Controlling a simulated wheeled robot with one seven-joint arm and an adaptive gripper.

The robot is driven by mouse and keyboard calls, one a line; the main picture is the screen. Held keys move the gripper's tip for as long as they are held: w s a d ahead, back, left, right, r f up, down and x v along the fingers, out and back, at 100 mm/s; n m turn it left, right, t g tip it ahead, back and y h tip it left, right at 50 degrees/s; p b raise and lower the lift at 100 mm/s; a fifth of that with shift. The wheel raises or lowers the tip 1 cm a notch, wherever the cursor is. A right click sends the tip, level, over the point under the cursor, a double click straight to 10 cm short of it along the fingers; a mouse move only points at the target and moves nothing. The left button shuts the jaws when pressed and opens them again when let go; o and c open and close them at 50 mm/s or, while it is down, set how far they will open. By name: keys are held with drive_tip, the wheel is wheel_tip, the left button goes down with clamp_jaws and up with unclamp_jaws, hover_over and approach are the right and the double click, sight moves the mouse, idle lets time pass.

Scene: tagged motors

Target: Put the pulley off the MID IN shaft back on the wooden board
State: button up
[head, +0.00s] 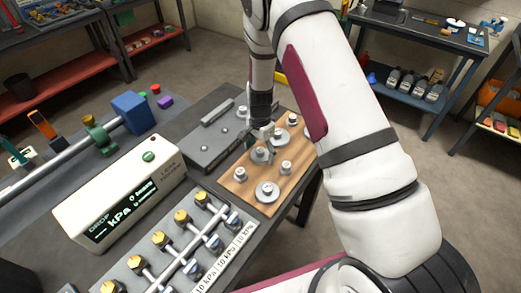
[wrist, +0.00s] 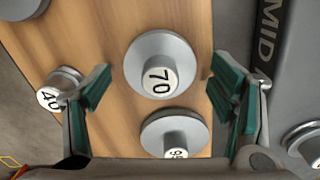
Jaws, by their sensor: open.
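The wooden board (head: 264,173) lies on the dark bench and carries several grey metal pulleys, one of them large near its front (head: 267,191). My gripper (head: 266,140) is over the board's far part, pointing down, its fingers apart. In the wrist view my gripper (wrist: 158,85) is open and empty, with a grey pulley marked 70 (wrist: 157,62) between and beyond its fingertips on the board (wrist: 95,30). A grey surface labelled MID (wrist: 290,60) is at right; the rest of its label is hidden by my right finger. I cannot tell which pulley is off MID IN.
A second pulley (wrist: 172,128) stands just below the 70 one, its number partly cut. A part marked 40 (wrist: 58,85) is beside the left finger. The grey housing (head: 205,140) adjoins the board. A kPa display box (head: 120,200) and brass fittings (head: 183,217) stand on the bench.

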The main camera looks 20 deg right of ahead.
wheel_tip(320, 180, up, 12)
drive_tip(key=b, duration=0.1)
wheel_tip(320, 180, up, 10)
drive_tip(key=n+t, duration=0.1)
drive_tip(key=n, duration=0.1)
hover_over(260, 150)
drive_tip(key=s, duration=0.3)
drive_tip(key=s+r+n+t+y, duration=0.15)
drive_tip(key=s+r+n, duration=0.25)
drive_tip(key=s+r, duration=0.6)
drive_tip(key=s+r+n+t, duration=0.1)
drive_tip(key=s+r+n, duration=0.2)
drive_tip(key=s, duration=0.4)
drive_tip(key=s+r+n+t+h, duration=0.1)
drive_tip(key=s+r+n, duration=0.3)
drive_tip(key=s, duration=0.4)
drive_tip(key=shift+s+t, duration=0.3)
drive_tip(key=shift+t, duration=0.15)
